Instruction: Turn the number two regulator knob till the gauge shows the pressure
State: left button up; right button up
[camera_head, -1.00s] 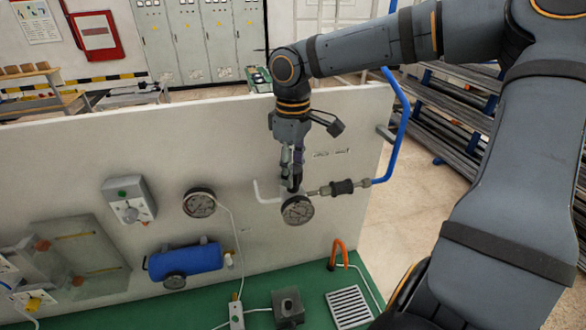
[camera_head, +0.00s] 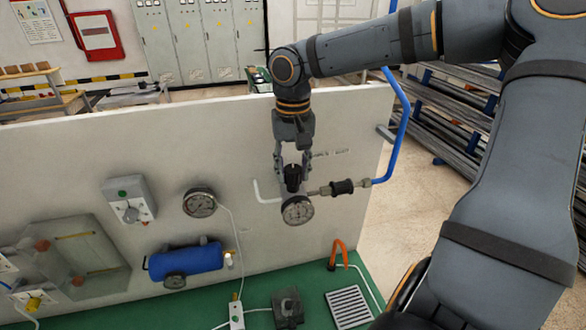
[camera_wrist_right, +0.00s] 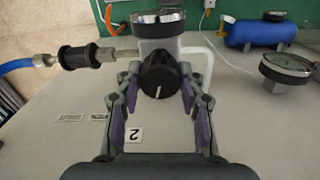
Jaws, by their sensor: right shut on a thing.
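The black number two regulator knob (camera_head: 292,171) sits on its regulator just above a round gauge (camera_head: 297,210). In the wrist view the ribbed knob (camera_wrist_right: 159,74) carries a white mark, and a "2" label (camera_wrist_right: 134,135) is on the panel beside it. My right gripper (camera_head: 292,180) is shut on the knob, one finger on each side, reaching down from above. The gauge shows edge-on in the wrist view (camera_wrist_right: 158,20); its needle is too small to read in the head view. My left gripper is out of view.
A second gauge (camera_head: 199,202), a grey switch box (camera_head: 129,200) and a blue tank (camera_head: 186,258) are on the white panel (camera_head: 60,170) to the left. A black fitting (camera_head: 342,187) and blue pipe (camera_head: 400,130) stand close on the right.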

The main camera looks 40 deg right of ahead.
aim_at(293, 168)
jog(key=shift+w+d+r+m, duration=0.1)
jog(key=shift+r+m, duration=0.05)
jog(key=shift+m, duration=1.35)
jog(key=o, duration=1.2)
notch_tip(293, 168, up, 8)
jog(key=shift+f, duration=0.25)
jog(key=shift+f, duration=0.1)
